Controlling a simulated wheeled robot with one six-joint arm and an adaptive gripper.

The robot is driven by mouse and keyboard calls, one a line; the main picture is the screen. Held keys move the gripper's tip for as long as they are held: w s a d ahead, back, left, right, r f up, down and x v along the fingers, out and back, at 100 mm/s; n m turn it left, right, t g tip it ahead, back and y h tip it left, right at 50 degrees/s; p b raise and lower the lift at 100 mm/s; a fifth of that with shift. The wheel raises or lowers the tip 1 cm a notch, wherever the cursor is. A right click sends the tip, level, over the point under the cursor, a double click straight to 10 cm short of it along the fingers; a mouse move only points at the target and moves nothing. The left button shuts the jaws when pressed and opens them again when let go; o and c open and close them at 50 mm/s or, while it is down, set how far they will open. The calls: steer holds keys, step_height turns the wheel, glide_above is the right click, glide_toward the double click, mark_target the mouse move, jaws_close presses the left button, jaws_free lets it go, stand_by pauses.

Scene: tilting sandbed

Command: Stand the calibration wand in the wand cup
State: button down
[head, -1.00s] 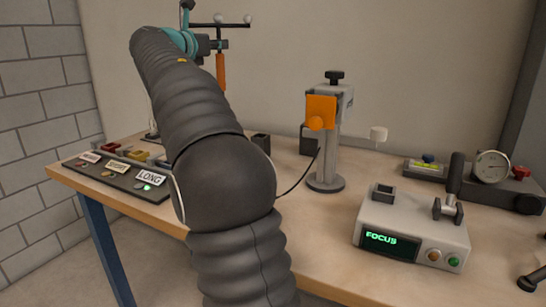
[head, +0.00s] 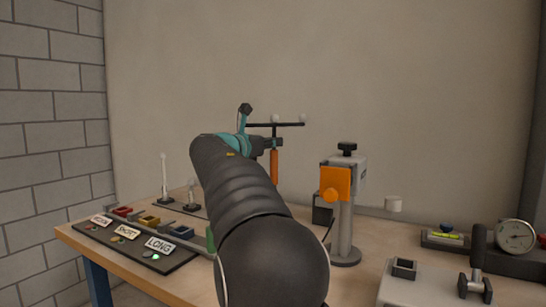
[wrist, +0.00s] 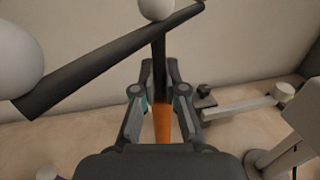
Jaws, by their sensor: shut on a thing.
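The calibration wand (head: 274,166) has an orange handle and a dark crossbar with white balls. It hangs upright above the back of the bench in the head view. My gripper (head: 266,143) is shut on the wand just below the crossbar. In the wrist view, the fingers (wrist: 160,92) close around the dark stem, and the orange handle (wrist: 162,124) runs down between them. The handle's lower end is hidden behind my arm in the head view. I cannot make out the wand cup for certain; my arm covers that part of the bench.
An orange-faced grey stand (head: 335,183) rises right of the wand, with a dark box (head: 322,210) behind it. A labelled panel (head: 130,240) and two small posts are at left. A grey device (head: 432,285) and a dial gauge (head: 515,236) are at right.

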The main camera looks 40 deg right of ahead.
mark_target(271, 153)
steer(key=shift+f, duration=1.45)
steer(key=c, duration=1.2)
jaws_free()
steer(key=shift+c, duration=0.2)
steer(key=s+a+b, duration=0.1)
steer(key=s+a, duration=0.1)
steer(key=a, duration=0.9)
steer(key=shift+s+a, duration=0.15)
steer(key=shift+a, duration=0.25)
